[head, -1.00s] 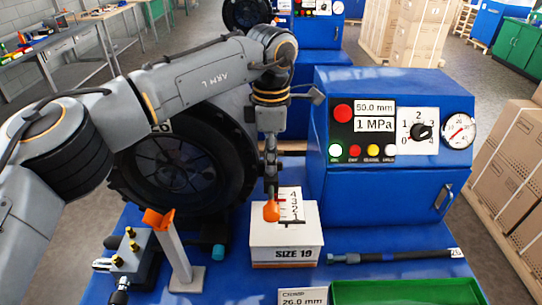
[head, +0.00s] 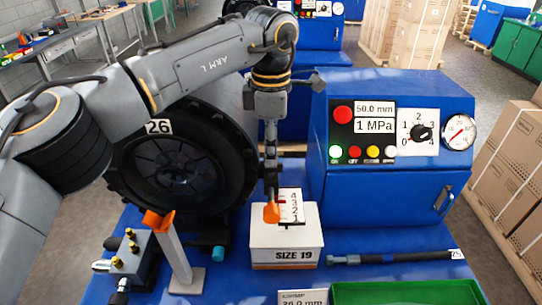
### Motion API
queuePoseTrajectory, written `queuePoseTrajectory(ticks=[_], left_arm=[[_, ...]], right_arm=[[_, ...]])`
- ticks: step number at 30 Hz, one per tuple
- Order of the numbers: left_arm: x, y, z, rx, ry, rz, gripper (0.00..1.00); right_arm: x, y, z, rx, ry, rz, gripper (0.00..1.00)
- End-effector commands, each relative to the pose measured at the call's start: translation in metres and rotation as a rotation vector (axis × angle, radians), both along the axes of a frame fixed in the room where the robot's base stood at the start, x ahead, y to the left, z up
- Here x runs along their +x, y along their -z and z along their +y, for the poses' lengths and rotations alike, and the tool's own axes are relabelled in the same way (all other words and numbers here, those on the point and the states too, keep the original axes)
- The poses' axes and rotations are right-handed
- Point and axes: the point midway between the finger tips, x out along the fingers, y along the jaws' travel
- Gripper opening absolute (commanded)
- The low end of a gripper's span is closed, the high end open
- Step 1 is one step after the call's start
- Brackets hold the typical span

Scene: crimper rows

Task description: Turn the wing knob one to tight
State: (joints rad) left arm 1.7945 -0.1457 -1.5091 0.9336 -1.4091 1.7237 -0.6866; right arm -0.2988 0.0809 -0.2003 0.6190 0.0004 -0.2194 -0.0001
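No wing knob can be clearly made out. A black selector knob (head: 421,132) is on the blue machine's dial, away from the gripper. My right gripper is not in view.
The blue machine (head: 385,205) stands close on the right. A large black wheel marked 26 (head: 170,165) is on the left. A grey post with an orange top (head: 157,220), a valve block (head: 133,252), a hose rod (head: 392,257) and a green tray (head: 400,294) occupy the bench.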

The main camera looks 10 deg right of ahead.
Motion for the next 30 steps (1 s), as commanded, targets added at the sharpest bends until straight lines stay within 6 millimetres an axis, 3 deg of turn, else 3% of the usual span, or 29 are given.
queuePoseTrajectory(ticks=[6, 12, 18, 30], left_arm=[[0.0, -0.05, -0.001, -0.002, 0.0, -0.004, 0.34], [0.0, -0.081, -0.001, -0.001, -0.001, -0.002, 0.34], [0.0, -0.092, 0.0, -0.001, 0.001, 0.0, 0.34], [0.0, -0.092, 0.0, -0.001, 0.002, 0.0, 0.34]], right_arm=[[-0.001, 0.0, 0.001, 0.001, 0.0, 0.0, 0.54], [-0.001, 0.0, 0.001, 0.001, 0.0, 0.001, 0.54], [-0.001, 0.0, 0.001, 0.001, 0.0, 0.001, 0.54], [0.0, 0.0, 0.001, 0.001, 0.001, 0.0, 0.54]])
